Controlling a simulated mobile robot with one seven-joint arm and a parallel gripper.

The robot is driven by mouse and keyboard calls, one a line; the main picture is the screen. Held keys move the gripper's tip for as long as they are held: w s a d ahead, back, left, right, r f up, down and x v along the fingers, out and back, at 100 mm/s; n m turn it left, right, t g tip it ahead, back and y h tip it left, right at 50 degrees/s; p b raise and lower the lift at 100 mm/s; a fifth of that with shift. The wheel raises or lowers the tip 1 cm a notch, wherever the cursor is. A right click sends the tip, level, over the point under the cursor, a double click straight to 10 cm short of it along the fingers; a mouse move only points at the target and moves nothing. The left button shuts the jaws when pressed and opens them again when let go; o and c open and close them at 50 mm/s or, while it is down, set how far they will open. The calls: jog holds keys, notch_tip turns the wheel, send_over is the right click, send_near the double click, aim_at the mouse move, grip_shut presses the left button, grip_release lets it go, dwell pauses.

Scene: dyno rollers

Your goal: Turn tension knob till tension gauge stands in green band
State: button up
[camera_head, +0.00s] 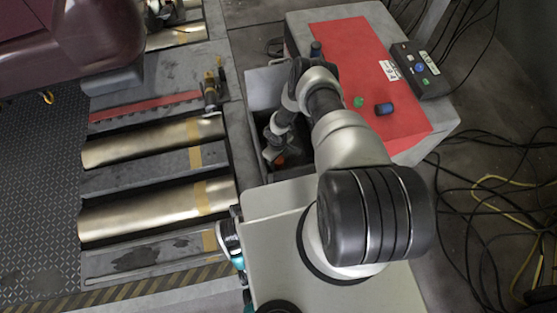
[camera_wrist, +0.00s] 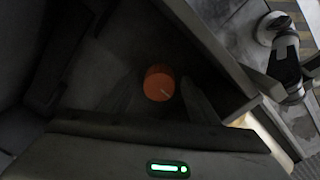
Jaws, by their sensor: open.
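The orange knob (camera_wrist: 159,83) sits in a dark recess in the wrist view, with a pale pointer line towards its lower right. In the head view a bit of the orange knob (camera_head: 279,159) shows low in the recessed grey box. My gripper (camera_head: 273,152) reaches down into that box, close to the knob. In the wrist view my gripper (camera_wrist: 160,92) is open, its dim fingers on either side of the knob. I cannot tell whether they touch it. I cannot make out the tension gauge in either view.
The box's walls (camera_head: 263,90) stand close around my gripper. A red-topped cabinet (camera_head: 345,45) with several small coloured items and a button box (camera_head: 420,70) stands to the right. Brass rollers (camera_head: 155,145) lie in the floor at left. Cables (camera_head: 490,200) cover the right floor.

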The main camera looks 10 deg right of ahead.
jog(key=c, duration=1)
jog(key=shift+c, duration=0.2)
jog(key=shift+b, duration=0.4)
jog(key=shift+f+n+b, duration=0.15)
jog(key=shift+n+b, duration=0.9)
jog(key=shift+n, duration=0.05)
jog(key=n+b, duration=0.2)
jog(key=shift+n, duration=0.3)
jog(key=n, duration=0.2)
jog(key=shift+n, duration=0.4)
jog(key=shift+d+r+n, duration=0.1)
jog(key=shift+r+n, duration=0.1)
jog(key=shift+n, duration=1.8)
